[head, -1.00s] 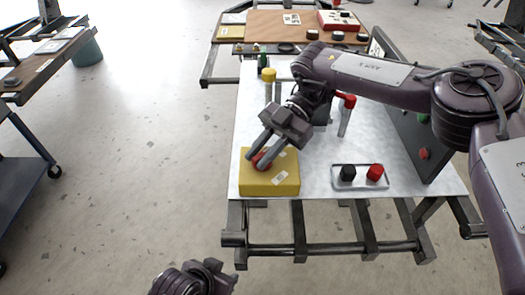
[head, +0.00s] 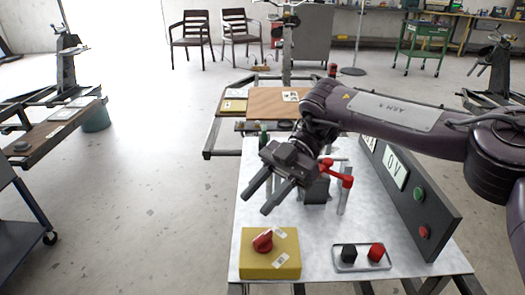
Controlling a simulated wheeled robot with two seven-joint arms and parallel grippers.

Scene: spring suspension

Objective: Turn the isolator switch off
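The isolator switch is a yellow box (head: 270,264) with a red rotary knob (head: 263,241) on top, at the near left corner of the pale bench top. The knob's ridge runs slantwise, from lower left to upper right. Its markings are too small to read. My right gripper (head: 256,204) is in the air above and behind the box, its two fingers apart with nothing between them. It is clear of the knob. My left gripper is out of view.
A small tray (head: 340,267) with a black cap (head: 348,253) and a red cap (head: 376,252) lies right of the box. A dark upright panel (head: 440,219) with green and red buttons edges the bench on the right. A red-handled fixture (head: 341,178) stands behind.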

